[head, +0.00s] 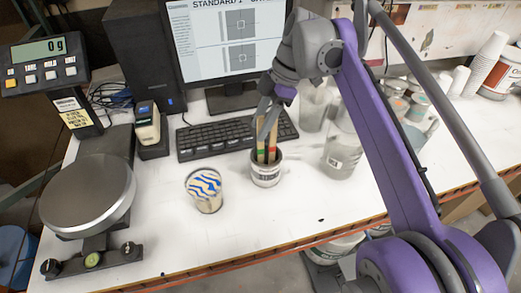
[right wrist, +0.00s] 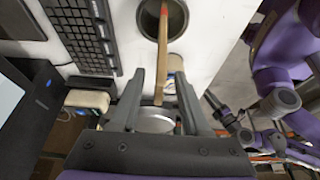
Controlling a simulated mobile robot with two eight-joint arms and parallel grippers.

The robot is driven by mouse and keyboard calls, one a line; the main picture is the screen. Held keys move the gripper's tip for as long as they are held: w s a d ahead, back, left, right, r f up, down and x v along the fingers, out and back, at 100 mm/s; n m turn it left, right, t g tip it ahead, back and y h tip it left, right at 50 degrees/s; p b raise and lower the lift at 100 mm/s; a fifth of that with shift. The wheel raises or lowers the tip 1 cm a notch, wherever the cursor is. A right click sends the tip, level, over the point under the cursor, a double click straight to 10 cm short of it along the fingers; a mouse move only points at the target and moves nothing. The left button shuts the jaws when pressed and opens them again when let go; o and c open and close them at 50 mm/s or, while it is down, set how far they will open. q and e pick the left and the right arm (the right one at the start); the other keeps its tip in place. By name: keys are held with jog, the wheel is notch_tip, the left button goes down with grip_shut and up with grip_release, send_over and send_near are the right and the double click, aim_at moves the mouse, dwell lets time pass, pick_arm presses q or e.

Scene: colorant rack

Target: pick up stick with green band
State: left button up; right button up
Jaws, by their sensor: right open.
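A small cup (head: 266,176) stands on the white bench in front of the keyboard and holds wooden sticks. In the head view one stick has a green band (head: 260,156) and another a red band (head: 271,154), just above the rim. My right gripper (head: 267,122) is above the cup, at the sticks' upper parts, pointing down. In the right wrist view the right gripper (right wrist: 160,80) is open, with a wooden stick (right wrist: 160,65) between its fingers and the dark cup mouth (right wrist: 178,18) beyond. A red mark shows on that stick; no green band is visible there. My left gripper is not in view.
The keyboard (head: 215,138) and monitor (head: 225,45) are behind. A scale (head: 88,190) is at far left. The bench front is mostly clear.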

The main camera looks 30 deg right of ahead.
aim_at(260, 151)
jog(key=x, duration=0.4)
jog(key=shift+w+a+f, duration=0.1)
jog(key=shift+a+f, duration=0.05)
jog(key=shift+a, duration=0.05)
jog(key=shift+c, duration=0.3)
grip_shut()
